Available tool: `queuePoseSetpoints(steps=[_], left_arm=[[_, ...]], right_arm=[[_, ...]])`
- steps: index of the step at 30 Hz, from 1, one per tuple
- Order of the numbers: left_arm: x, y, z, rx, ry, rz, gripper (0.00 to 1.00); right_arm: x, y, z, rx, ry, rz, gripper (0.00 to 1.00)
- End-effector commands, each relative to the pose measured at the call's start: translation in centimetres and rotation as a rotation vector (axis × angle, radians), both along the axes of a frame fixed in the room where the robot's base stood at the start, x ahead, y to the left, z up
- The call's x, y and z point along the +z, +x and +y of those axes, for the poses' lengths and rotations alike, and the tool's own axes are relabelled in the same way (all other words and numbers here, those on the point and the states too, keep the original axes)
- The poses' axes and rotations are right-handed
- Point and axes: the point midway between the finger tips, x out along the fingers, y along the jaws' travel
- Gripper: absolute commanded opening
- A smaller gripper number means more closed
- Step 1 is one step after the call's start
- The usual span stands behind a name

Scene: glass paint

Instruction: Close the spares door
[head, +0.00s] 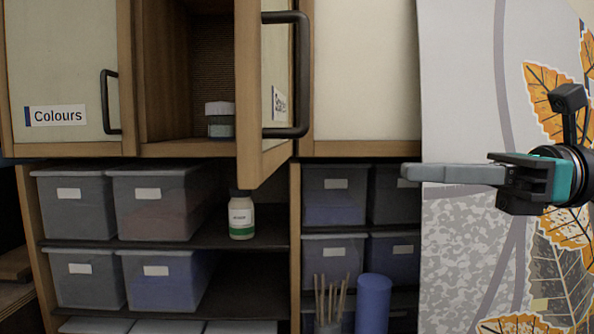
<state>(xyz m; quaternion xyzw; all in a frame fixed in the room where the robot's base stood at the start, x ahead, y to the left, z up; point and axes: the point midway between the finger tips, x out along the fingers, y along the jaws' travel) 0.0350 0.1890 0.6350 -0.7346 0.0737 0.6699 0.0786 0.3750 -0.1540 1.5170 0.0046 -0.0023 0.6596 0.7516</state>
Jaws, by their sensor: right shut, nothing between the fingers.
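A cabinet door with a wooden frame (248,90) stands open, swung out toward me, in the upper middle of the head view. It has a dark bar handle (301,75) and a white label that is too oblique to read. My left gripper is out of view.
A closed door labelled Colours (60,115) is at the left. Shelves below hold several grey lidded bins (160,200), a white bottle (241,215), a blue cylinder (373,303) and thin sticks (330,297). A leaf-patterned panel (470,90) is at the right.

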Motion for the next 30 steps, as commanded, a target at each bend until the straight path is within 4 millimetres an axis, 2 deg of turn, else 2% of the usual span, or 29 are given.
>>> queuePoseSetpoints(steps=[5, 18, 21, 30], left_arm=[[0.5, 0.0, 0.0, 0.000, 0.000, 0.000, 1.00], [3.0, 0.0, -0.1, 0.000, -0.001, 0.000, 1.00], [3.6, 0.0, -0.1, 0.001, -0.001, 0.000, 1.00], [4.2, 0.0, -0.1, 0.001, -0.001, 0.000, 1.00]], right_arm=[[0.0, 0.1, 1.4, 0.003, -0.014, -0.004, 0.00], [0.2, 1.1, 10.3, 0.006, -0.008, -0.004, 0.00], [0.1, 1.4, 11.8, 0.005, -0.008, -0.001, 0.00], [0.0, 1.7, 13.8, 0.001, -0.009, -0.003, 0.00]])
